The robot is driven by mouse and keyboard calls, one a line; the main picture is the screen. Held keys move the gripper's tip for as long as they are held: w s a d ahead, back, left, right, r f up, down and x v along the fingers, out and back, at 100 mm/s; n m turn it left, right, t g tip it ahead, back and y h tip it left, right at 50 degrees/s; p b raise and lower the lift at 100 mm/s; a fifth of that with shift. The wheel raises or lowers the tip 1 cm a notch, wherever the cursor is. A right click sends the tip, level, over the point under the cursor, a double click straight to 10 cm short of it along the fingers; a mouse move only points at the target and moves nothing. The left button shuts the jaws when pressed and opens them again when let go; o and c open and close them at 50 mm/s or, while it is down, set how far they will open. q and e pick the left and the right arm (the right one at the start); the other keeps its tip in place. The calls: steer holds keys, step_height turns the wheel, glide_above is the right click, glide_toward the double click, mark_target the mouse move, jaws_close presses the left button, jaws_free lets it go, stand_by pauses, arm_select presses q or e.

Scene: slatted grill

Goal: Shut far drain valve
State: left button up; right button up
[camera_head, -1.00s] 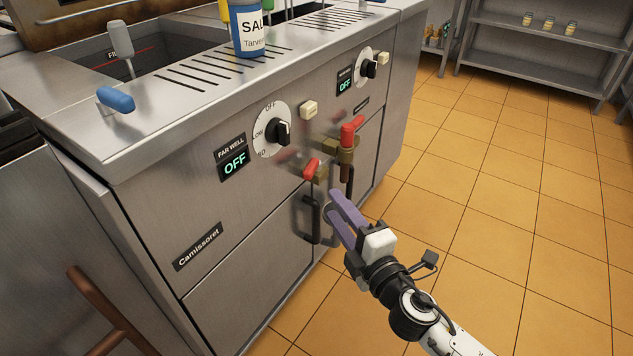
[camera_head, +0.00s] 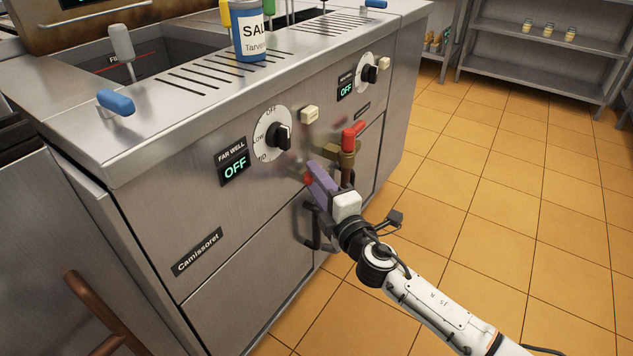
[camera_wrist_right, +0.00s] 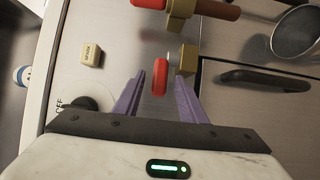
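The far drain valve, below the "FAR WELL" panel, has a red handle (camera_head: 308,180), mostly hidden behind my right gripper in the head view. In the right wrist view its red handle (camera_wrist_right: 160,76) shows beside a brass body (camera_wrist_right: 188,58). My right gripper (camera_head: 317,178), with purple fingers, points at this valve. In the right wrist view the fingers (camera_wrist_right: 160,84) are apart, with the red handle between their tips; I cannot tell whether they touch it. My left gripper is not in view.
A second valve with a red handle (camera_head: 353,134) sits just right of my gripper. A black knob (camera_head: 281,137) and a cream button (camera_head: 310,115) are above. A dark door handle (camera_head: 313,228) is below. The tiled floor (camera_head: 500,190) at right is clear.

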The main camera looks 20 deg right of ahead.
jaws_close()
steer(key=shift+w+a+m+h+b, duration=0.1)
steer(key=shift+a+m+h+b, duration=0.2)
steer(key=shift+h, duration=0.25)
steer(key=shift+w+a+m+h+b, duration=0.1)
steer(key=shift+a+m+h, duration=0.05)
steer(key=shift+m+h, duration=0.35)
steer(key=shift+a+f+h+b, duration=0.15)
steer(key=shift+h+b, duration=0.2)
steer(key=shift+h, duration=0.2)
steer(key=shift+w+a+m+h+b, duration=0.1)
steer(key=shift+w+m+h+b, duration=0.2)
steer(key=shift+m+h, duration=0.45)
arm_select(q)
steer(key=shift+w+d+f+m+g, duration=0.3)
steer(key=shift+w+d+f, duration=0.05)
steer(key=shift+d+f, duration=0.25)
arm_select(e)
steer(key=shift+s+r, duration=0.1)
steer(key=shift+r, duration=0.1)
jaws_free()
